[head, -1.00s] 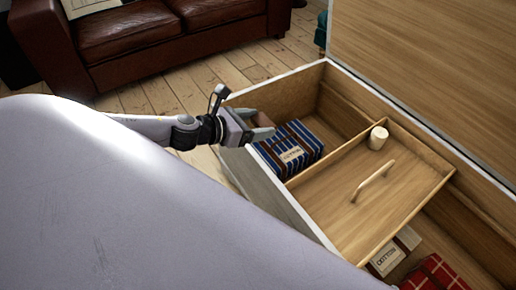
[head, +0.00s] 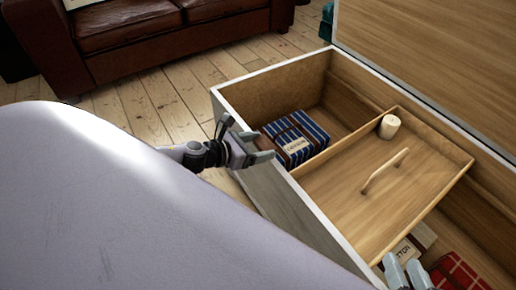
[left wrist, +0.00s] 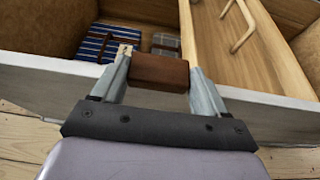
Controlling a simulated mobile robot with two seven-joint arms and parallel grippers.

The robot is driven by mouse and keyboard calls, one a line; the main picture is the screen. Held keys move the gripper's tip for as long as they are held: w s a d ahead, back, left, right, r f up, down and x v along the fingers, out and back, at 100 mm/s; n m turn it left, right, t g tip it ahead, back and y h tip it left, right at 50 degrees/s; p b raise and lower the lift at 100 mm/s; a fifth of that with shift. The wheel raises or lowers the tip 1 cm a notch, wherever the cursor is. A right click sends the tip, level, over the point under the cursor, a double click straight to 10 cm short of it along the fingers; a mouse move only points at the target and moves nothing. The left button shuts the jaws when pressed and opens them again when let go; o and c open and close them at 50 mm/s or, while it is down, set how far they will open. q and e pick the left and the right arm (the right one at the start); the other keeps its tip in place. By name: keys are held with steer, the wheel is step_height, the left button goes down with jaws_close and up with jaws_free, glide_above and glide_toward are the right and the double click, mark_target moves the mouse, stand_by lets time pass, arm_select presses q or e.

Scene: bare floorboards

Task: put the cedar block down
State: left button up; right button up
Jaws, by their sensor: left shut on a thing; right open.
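The cedar block (left wrist: 160,72) is a small reddish-brown block between the two fingers of my left gripper in the left wrist view. My left gripper (head: 262,147) is shut on it, at the left wall of the open drawer (head: 300,205) in the head view. In that view the block is hard to make out between the fingers. In the left wrist view the block shows in front of the drawer's rim and compartment; I cannot tell whether it touches the wall. My right gripper (head: 406,272) is open at the bottom right of the head view, over the drawer's near part.
A blue striped bundle (head: 312,127) lies in the far-left compartment, whose floor is partly bare. A wooden tray (head: 345,205) with a handle (head: 385,171) and a cream candle (head: 389,127) spans the drawer. A red plaid cloth (head: 462,272) lies at the near end.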

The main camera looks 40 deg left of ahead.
arm_select(q)
steer(key=shift+f, duration=0.15)
arm_select(e)
steer(key=shift+a+f, duration=0.1)
arm_select(q)
steer(key=o, duration=1)
